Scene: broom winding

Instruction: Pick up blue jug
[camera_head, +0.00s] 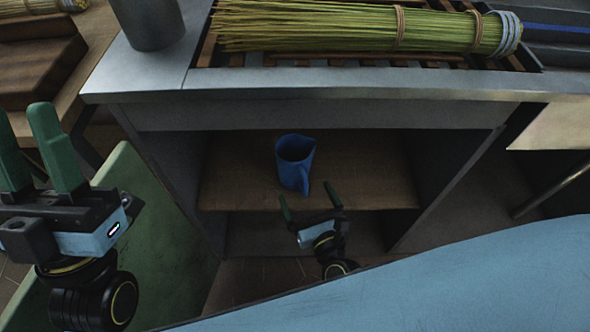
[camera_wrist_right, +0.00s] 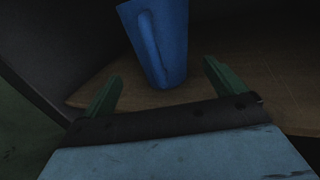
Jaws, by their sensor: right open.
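The blue jug (camera_head: 294,165) stands upright on a brown wooden shelf (camera_head: 365,185) inside the grey cabinet under the counter. My right gripper (camera_head: 309,198) is open and empty, just in front of the jug, its two green fingers pointing toward it. I cannot tell any exact gap. My left gripper (camera_head: 30,155) is at the left edge, raised, its two green fingers apart with nothing between them.
The counter's front edge (camera_head: 330,85) overhangs the shelf opening, with side walls left and right. A straw bundle (camera_head: 360,28) lies on a slatted rack on top. A grey pot (camera_head: 152,22) stands at the counter's left. A green panel (camera_head: 150,240) is left of the cabinet.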

